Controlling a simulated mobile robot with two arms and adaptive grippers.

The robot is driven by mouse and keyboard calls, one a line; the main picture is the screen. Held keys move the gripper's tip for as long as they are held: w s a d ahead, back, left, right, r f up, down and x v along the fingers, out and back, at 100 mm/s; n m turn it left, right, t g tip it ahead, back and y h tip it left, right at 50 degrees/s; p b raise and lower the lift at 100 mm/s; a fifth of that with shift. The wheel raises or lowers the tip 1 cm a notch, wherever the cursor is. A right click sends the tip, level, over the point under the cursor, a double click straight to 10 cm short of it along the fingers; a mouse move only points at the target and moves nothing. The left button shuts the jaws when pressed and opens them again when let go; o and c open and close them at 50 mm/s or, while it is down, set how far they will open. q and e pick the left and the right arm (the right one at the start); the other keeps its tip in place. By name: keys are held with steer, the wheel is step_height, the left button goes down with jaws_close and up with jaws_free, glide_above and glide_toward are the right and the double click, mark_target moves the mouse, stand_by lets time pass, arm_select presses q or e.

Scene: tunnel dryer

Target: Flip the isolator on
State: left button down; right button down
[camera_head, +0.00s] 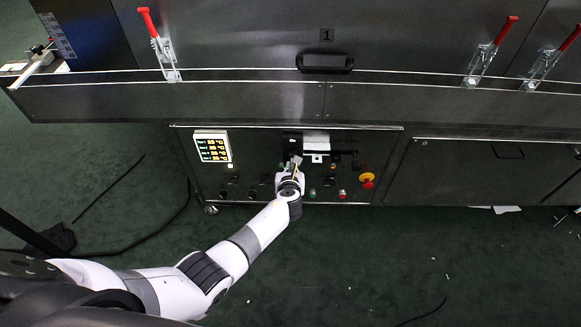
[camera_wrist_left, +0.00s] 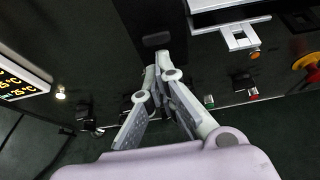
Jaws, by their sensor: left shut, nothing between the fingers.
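The control panel (camera_head: 260,165) is a dark face low on the machine, with several knobs and buttons. My left gripper (camera_head: 296,162) is at the middle of this panel. In the left wrist view the gripper (camera_wrist_left: 160,62) has its fingertips together with nothing between them. A dark block (camera_wrist_left: 156,40) sits just beyond the fingertips; it may be the isolator, but its lever position cannot be told. I cannot tell whether the fingertips touch it. A red knob on a yellow disc (camera_head: 367,180) is at the panel's right. My gripper and wrist hide part of the panel's middle.
A temperature display (camera_head: 212,147) is at the panel's left. A white fitting (camera_head: 316,146) is just right of my gripper. Green (camera_head: 312,193) and red (camera_head: 342,194) buttons sit low on the panel. A black handle (camera_head: 325,63) and red-handled clamps (camera_head: 158,45) are above. The floor in front is mostly clear.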

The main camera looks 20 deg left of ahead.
arm_select(q)
steer(key=v, duration=1.2)
stand_by(0.6)
